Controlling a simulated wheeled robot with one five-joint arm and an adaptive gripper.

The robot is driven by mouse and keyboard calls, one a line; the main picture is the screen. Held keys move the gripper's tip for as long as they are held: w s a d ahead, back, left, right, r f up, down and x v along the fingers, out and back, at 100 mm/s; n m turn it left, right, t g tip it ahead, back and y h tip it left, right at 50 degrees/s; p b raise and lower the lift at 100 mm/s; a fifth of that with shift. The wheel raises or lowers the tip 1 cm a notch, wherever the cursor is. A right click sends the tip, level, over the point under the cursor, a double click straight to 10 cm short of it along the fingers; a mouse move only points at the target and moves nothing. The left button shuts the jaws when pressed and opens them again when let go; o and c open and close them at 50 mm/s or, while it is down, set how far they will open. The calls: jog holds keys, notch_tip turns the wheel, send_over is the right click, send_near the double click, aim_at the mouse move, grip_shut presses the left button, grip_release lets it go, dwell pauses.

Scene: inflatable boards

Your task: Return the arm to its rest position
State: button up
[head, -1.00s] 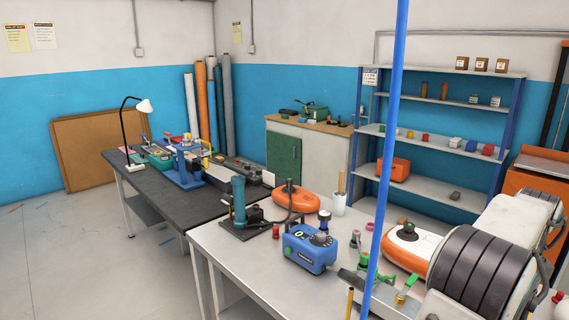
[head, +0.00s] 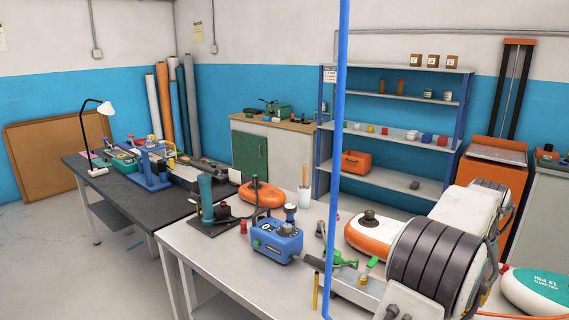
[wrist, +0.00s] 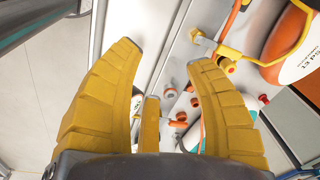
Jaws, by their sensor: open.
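No object is gripped between the fingertips. The fingers are over a pale surface with small red, grey and white fittings (wrist: 181,118) below and to the right. In the head view my arm, white with a dark ribbed drum, reaches in at the lower right above the light workbench (head: 205,250). I cannot make out the gripper's fingertips there.
A thin blue pole (head: 337,130) stands in front. A shelf rack (head: 400,175) is behind. Floor at left is clear.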

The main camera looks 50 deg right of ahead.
jog(key=a+f+n+y, duration=0.1)
jog(key=a+f+n, duration=0.6)
jog(key=f, duration=0.1)
jog(key=w+a+r+n, duration=0.1)
jog(key=w+a+n, duration=0.5)
jog(key=a, duration=0.4)
jog(key=w+a+r+n, duration=0.1)
jog(key=w+a+n, duration=0.2)
jog(key=w+a, duration=0.65)
jog(key=w+a+r+n+t, duration=0.1)
jog(key=w+a+r+n, duration=0.1)
jog(key=a+n, duration=0.4)
jog(key=w+a+r+n+t, duration=0.2)
jog(key=a+n, duration=0.4)
jog(key=a, duration=0.8)
jog(key=shift+w+a+r+t, duration=0.3)
jog(key=shift+w+a+r, duration=0.05)
jog(key=shift+w, duration=0.15)
jog(key=shift+d, duration=0.15)
